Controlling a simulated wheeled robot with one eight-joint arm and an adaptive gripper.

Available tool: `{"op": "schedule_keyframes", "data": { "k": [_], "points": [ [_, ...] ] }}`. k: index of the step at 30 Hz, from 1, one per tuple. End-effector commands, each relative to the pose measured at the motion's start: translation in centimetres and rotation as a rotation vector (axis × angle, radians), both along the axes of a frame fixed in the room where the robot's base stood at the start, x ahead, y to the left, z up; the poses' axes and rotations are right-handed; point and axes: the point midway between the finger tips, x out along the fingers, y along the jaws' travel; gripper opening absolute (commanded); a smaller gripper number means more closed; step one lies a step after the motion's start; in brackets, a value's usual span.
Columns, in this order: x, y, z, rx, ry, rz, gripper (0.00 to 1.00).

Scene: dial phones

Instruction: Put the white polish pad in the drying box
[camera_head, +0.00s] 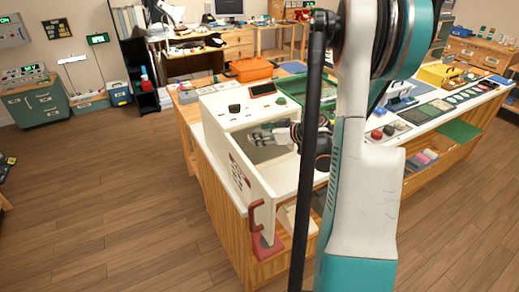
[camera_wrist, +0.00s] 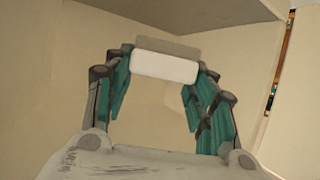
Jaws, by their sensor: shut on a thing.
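The drying box (camera_head: 218,108) is a cream-white cabinet on the wooden bench. Its door (camera_head: 245,180) stands open toward the front, with a red handle. My gripper (camera_head: 262,136) is at the box's opening in the head view, with its fingers reaching inside. In the wrist view my gripper is shut on the white polish pad (camera_wrist: 165,68), a pale rounded block held between the fingertips. Cream inner walls surround it in that view. The pad cannot be made out in the head view. I cannot tell whether it touches the box floor.
The open door stands close to the left of my gripper. Dark knobs and a small display (camera_head: 262,89) are on the box top. An orange case (camera_head: 251,69) is behind it. Trays and coloured parts lie on the bench (camera_head: 415,128) to the right.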

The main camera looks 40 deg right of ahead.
Motion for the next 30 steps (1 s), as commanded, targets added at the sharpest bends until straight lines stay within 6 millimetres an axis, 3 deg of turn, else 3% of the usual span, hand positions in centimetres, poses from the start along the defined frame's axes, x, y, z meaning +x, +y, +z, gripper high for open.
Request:
{"op": "schedule_keyframes", "data": {
  "k": [3,14,20,30],
  "points": [
    [2.3,-0.5,-0.2,-0.001,0.000,0.002,0.27],
    [2.1,-0.5,-3.3,-0.001,0.000,0.000,0.27],
    [2.0,-0.5,-6.9,-0.001,0.000,0.000,0.27],
    [2.4,-0.6,-7.0,-0.001,0.000,0.000,0.27]
  ]
}}
